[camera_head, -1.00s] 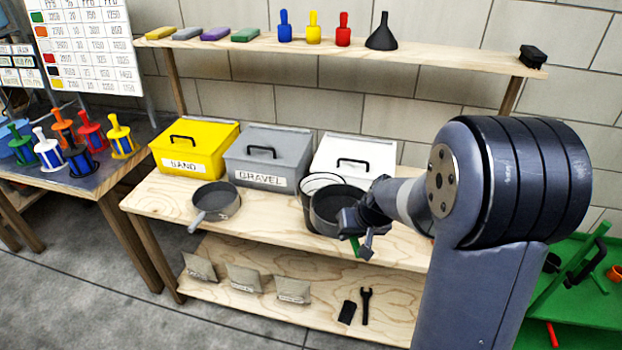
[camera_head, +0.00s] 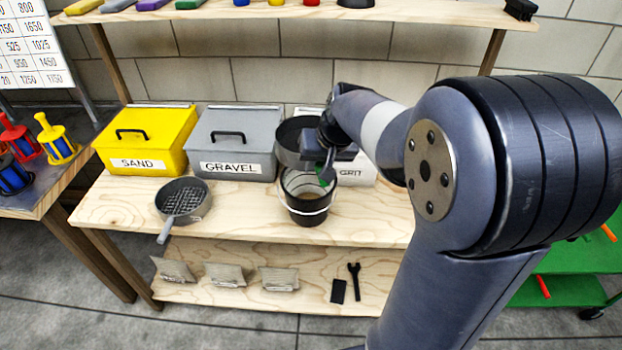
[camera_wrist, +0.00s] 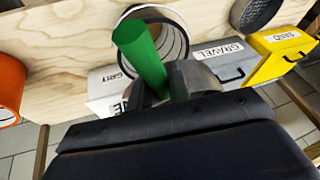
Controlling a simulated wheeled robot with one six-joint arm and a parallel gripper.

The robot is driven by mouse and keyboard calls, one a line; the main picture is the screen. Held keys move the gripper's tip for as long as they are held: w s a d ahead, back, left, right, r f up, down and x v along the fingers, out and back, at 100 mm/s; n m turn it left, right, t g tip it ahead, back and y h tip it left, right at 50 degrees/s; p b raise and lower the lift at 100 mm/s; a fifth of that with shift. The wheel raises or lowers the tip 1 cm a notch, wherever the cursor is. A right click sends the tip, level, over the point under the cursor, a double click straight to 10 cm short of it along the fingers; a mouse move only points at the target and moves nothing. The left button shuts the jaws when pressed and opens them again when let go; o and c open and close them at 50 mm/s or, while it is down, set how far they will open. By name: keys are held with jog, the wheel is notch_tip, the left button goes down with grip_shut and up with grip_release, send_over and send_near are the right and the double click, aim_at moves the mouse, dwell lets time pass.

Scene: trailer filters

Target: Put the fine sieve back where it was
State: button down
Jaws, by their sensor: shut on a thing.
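My gripper (camera_head: 326,152) is shut on a dark round sieve (camera_head: 290,155) with a green handle (camera_wrist: 140,55). The green handle runs between the fingers in the wrist view. I hold the sieve behind the black bucket (camera_head: 306,212), in front of the white grit bin (camera_head: 356,172); its mesh does not show. The open bucket stands on the wooden bench (camera_head: 240,218) and also shows in the wrist view (camera_wrist: 178,38). Another sieve (camera_head: 184,199), with a grey handle and visible coarse mesh, lies on the bench at the left.
The yellow sand bin (camera_head: 147,140) and grey gravel bin (camera_head: 235,145) stand along the back of the bench. Bags (camera_head: 226,275) and dark tools lie on the lower shelf. The bench between the grey-handled sieve and the bucket is clear.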

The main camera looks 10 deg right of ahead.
notch_tip(320, 180, down, 8)
jog(key=shift+f, duration=0.25)
jog(key=c, duration=1.3)
grip_release()
jog(key=shift+f, duration=0.15)
jog(key=v, duration=1)
jog(key=shift+s+d+b, duration=0.3)
jog(key=shift+s+b, duration=0.05)
jog(key=shift+s, duration=0.15)
jog(key=shift+w+a+f+p, duration=0.1)
jog(key=shift+w+a+f, duration=0.25)
jog(key=shift+w+f, duration=0.55)
jog(key=shift+w+a+f+p, duration=0.1)
jog(key=shift+w+a+f, duration=0.25)
jog(key=shift+w+f, duration=0.5)
jog(key=shift+w+a+f+p, duration=0.1)
jog(key=shift+w+a+f, duration=0.25)
jog(key=shift+w+f, duration=0.55)
